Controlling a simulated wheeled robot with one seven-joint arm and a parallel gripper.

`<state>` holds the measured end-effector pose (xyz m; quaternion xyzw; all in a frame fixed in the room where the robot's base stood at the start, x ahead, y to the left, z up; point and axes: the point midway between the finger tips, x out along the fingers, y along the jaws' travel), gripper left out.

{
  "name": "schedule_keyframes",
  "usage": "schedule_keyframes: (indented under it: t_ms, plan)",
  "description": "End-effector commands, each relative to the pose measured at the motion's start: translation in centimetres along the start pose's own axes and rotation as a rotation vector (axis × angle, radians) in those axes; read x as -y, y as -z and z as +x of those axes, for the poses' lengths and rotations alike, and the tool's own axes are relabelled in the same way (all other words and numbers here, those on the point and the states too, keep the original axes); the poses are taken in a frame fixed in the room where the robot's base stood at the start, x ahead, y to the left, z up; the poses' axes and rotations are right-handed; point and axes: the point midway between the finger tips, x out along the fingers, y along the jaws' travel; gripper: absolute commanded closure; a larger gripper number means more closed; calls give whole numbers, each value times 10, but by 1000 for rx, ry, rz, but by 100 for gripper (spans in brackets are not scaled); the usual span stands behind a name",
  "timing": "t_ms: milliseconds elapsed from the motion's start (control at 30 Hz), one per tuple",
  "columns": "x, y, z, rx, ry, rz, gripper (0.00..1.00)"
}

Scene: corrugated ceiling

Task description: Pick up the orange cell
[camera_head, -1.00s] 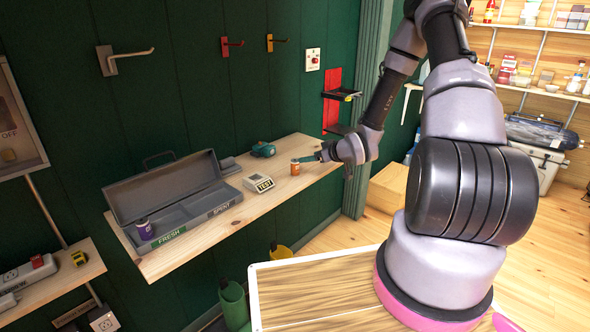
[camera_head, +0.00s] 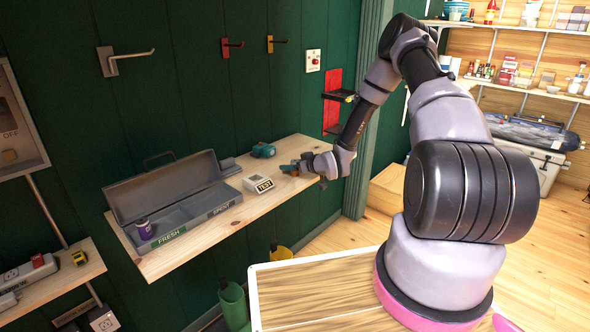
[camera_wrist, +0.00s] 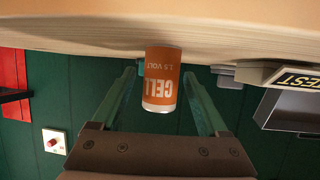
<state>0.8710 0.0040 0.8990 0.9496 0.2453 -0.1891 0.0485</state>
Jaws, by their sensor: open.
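The orange cell (camera_wrist: 162,82), marked CELL 1.5 VOLT, stands on the wooden shelf (camera_head: 205,232). It appears upside down in the wrist view. In the head view only a small orange patch of the cell (camera_head: 288,169) shows at my gripper's tip. My gripper (camera_wrist: 160,74) is open, with one green finger on each side of the cell. A gap shows between the cell and each finger. In the head view my gripper (camera_head: 297,167) is low over the shelf's right part.
A white and black TEST device (camera_head: 258,184) is left of the cell. A teal object (camera_head: 263,150) lies behind. A grey open toolbox (camera_head: 165,190) with FRESH and SPENT labels holds a purple cell (camera_head: 144,228). The green wall (camera_head: 210,95) is close behind.

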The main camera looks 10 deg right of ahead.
Motion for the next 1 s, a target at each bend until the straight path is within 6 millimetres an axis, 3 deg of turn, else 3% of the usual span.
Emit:
schedule_keyframes:
  t_ms: [100,333,367,500,567,1000]
  plan:
    - [0,0,11,-1,0,-1,23]
    - [0,0,13,0,0,0,23]
    - [0,0,13,0,0,0,27]
    - [0,0,13,0,0,0,80]
    - [0,0,12,0,0,0,100]
    - [-1,10,9,-2,-1,-1,100]
